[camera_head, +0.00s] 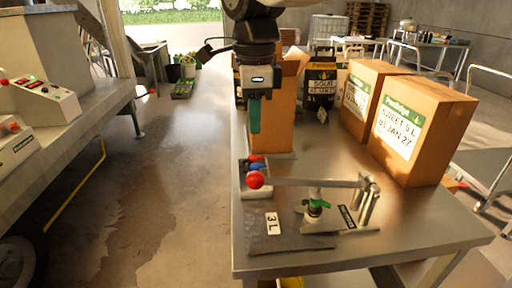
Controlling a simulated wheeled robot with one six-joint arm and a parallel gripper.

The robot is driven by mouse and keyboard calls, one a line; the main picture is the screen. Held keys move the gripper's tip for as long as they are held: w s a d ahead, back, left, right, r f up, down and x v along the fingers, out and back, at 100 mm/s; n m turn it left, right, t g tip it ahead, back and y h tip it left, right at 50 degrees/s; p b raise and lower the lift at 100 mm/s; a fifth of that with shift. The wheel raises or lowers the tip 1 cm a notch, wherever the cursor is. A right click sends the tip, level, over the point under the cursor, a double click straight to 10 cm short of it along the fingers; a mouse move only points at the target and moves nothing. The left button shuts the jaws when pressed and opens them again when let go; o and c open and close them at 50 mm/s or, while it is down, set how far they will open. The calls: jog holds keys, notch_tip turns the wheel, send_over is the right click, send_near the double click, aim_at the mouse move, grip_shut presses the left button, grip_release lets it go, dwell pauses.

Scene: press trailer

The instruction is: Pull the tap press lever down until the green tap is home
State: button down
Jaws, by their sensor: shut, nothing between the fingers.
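The tap press (369,205) stands on the near part of the steel table. Its lever (315,183) reaches left from the pivot, nearly level, and ends in a red ball knob (255,180). The green tap (318,204) is under the lever, above a white fitting at the edge of a flat grey bag marked 3L (290,238). I cannot tell how deep the tap sits. My gripper (254,130) points down with teal fingers, shut and empty. In the picture it is above the red knob, apart from it, in front of a cardboard box.
A small tray (246,188) with blue and red pieces lies behind the knob. Two labelled cartons (416,130) stand at the table's right, and an open cardboard box (284,118) at the back left.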

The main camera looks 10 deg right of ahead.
aim_at(254, 173)
jog(key=shift+f, duration=5)
jog(key=shift+a+f, duration=0.1)
jog(key=shift+f, duration=1.95)
jog(key=shift+r, duration=0.1)
notch_tip(254, 173, up, 10)
jog(key=shift+f, duration=0.1)
